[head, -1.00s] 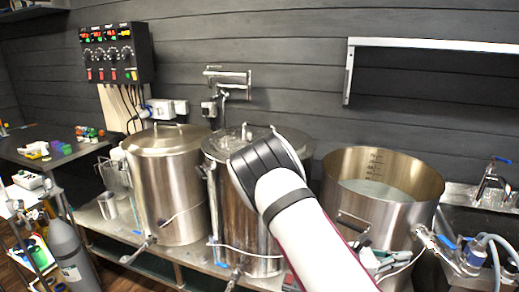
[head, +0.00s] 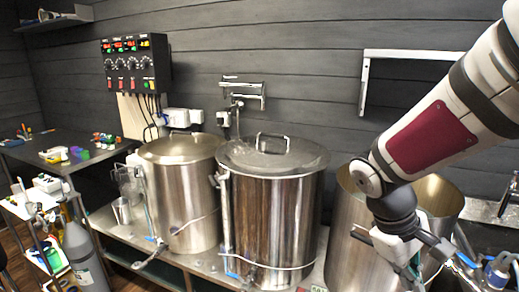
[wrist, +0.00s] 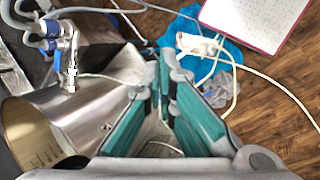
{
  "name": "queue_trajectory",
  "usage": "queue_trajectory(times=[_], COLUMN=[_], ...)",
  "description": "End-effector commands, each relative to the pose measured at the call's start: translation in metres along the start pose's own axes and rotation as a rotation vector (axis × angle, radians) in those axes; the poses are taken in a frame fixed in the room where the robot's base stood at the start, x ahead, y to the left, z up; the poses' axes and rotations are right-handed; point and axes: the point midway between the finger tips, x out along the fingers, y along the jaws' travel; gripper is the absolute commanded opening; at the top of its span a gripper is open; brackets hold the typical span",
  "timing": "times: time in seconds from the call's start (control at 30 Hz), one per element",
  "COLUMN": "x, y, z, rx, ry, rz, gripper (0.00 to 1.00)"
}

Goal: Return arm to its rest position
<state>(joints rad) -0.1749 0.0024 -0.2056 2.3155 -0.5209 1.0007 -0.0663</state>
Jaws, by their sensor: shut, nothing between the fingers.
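My gripper (head: 408,262) hangs at the right of the head view, in front of the open steel pot (head: 345,255). Its lower part is cut off by the frame edge. In the wrist view my gripper (wrist: 163,75) shows its two teal-padded fingers, shut with nothing between them. My arm reaches in from the upper right and is bent, with the wrist pointing down. The open pot's rim and inside (wrist: 35,140) show at the lower left of the wrist view, beside the fingers.
A lidded steel pot (head: 270,210) stands left of my arm, with another lidded pot (head: 182,190) beyond it. Valves and hoses (wrist: 62,42) lie close to the gripper. A blue bag (wrist: 190,35) and white cable lie on the wooden floor (wrist: 265,110).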

Motion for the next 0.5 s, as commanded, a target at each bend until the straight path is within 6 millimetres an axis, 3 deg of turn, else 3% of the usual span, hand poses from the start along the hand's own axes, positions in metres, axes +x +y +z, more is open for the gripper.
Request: queue_trajectory(times=[0.5], x=[-0.105], y=[-0.062], z=[0.049], rx=[0.359], ry=[0.51], rz=[-0.248], gripper=[0.0])
